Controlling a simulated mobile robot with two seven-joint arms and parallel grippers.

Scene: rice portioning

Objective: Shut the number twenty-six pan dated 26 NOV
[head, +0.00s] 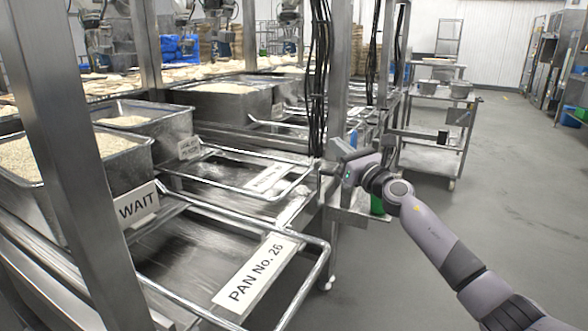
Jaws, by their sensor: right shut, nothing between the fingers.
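The "PAN No. 26" label (256,268) is on the front of a pulled-out metal rail frame (318,275) at the lower centre. Behind it on the left stands a steel pan of rice (35,205) bearing a "WAIT" sign (138,204). I cannot make out a "26 NOV" date anywhere. My right gripper (328,168) is shut and empty, beside the upright post at the centre, above and beyond the far right corner of the labelled frame. It looks clear of the frame. My left gripper is out of view.
A second pulled-out frame with a label (268,177) lies just behind. More rice pans (225,100) stand further back. A steel post (75,165) crosses the left foreground, and black cables (318,75) hang at the centre. A trolley (432,135) stands behind; the grey floor at right is clear.

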